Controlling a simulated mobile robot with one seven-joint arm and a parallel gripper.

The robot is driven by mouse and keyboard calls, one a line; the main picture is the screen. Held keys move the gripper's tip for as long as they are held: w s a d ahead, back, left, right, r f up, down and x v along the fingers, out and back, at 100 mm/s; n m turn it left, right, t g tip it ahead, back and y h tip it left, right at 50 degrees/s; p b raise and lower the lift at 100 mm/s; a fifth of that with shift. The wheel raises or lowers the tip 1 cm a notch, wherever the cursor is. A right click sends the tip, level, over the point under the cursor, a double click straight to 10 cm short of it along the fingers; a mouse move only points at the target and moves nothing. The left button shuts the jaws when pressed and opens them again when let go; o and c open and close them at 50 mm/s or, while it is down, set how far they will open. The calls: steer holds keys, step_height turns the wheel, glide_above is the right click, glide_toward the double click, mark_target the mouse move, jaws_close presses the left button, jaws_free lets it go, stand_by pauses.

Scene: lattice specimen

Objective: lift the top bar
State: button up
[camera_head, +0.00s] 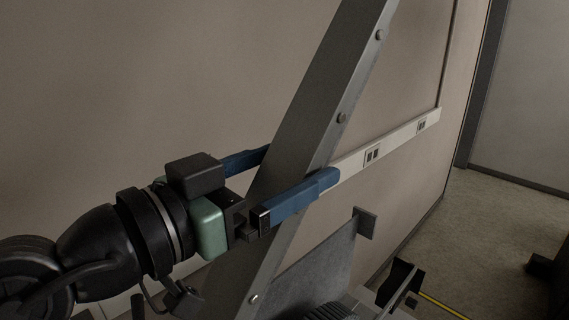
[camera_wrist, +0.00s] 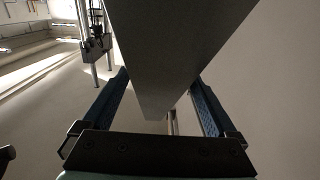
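A long grey metal bar (camera_head: 303,110) with round bolts along its edge runs diagonally through the head view. It also fills the upper middle of the wrist view (camera_wrist: 170,50). My gripper (camera_head: 300,165) straddles it with two blue fingers, one in front and one behind. In the wrist view, my gripper's fingers (camera_wrist: 160,77) are spread wide on either side of the bar, with background showing between each finger and the bar lower down. Their tips meet the bar's outline, so contact there is unclear. The bar's ends are out of view in the head view.
A grey plate (camera_head: 315,270) stands behind and below the bar. A beige wall with a white socket rail (camera_head: 395,140) is behind. Open floor (camera_head: 490,240) lies at the right, with a dark object (camera_head: 400,280) and a yellow strip near the bottom.

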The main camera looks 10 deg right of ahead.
jaws_close()
steer(key=shift+w+d+f+g+y+b, duration=0.35)
steer(key=shift+w+d+f, duration=0.35)
steer(key=shift+d+f, duration=0.3)
steer(key=shift+o, duration=1)
jaws_free()
steer(key=b+v, duration=0.5)
steer(key=v, duration=0.8)
